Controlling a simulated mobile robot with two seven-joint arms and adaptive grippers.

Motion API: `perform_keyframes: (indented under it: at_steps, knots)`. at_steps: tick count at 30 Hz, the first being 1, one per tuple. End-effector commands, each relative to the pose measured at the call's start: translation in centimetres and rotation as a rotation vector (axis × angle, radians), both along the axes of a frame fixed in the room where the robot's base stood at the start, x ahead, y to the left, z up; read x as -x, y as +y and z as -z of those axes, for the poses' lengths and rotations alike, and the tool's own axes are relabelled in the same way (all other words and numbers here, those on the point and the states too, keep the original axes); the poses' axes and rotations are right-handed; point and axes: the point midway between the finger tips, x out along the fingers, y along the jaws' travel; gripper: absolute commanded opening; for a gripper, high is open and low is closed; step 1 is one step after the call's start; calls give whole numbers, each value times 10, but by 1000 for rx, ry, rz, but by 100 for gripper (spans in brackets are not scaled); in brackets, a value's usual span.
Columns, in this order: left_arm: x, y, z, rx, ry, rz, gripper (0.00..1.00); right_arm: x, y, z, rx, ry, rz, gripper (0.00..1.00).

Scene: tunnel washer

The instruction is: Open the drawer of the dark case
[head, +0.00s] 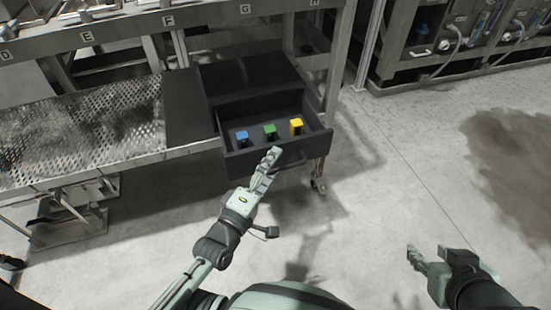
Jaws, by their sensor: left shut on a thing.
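The dark case (252,72) stands at the right end of the bench. Its drawer (305,146) is pulled out toward me. Inside the drawer are a blue-topped item (242,136), a green-topped item (269,131) and a yellow-topped item (296,127), all upright in a row. The handle (290,161) is on the drawer's front. My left gripper (275,153) is at the drawer front, shut on the handle; its fingers hide part of it. My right gripper (424,254) is over the floor at lower right, away from the case, with its fingers apart and empty.
A perforated metal bench top (85,128) extends to the left of the case. A lettered metal frame (120,38) runs above it. A machine with hoses (455,40) stands at upper right. The floor (400,170) to the right is open, with a dark stain.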

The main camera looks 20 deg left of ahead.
Motion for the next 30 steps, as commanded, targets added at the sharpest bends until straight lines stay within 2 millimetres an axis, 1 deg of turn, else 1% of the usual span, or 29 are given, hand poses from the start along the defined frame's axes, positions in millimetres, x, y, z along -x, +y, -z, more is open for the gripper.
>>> perform_keyframes:
  at_steps: [1,8,9,10,11,20,24,29,30]
  knots:
    - [1,0,-22,6,-49,-4,46,0,0,-4,0,0,0,40]
    - [17,2,-20,7,-48,-2,44,0,0,-7,0,0,0,40]
    - [18,3,-20,7,-49,-2,42,0,0,-7,0,0,0,40]
    - [19,3,-20,9,-50,-2,35,0,0,-7,0,0,0,40]
    - [21,3,-19,8,-49,-2,32,0,0,-7,0,0,0,40]
    - [23,3,-14,10,-39,-2,32,0,0,-6,0,0,0,40]
    - [24,3,-15,11,-37,-1,32,0,0,-11,0,0,0,40]
    - [24,3,-12,12,-36,-1,32,0,0,-10,0,0,0,40]
    - [24,3,-12,12,-36,-1,29,0,0,-10,0,-1,0,40]
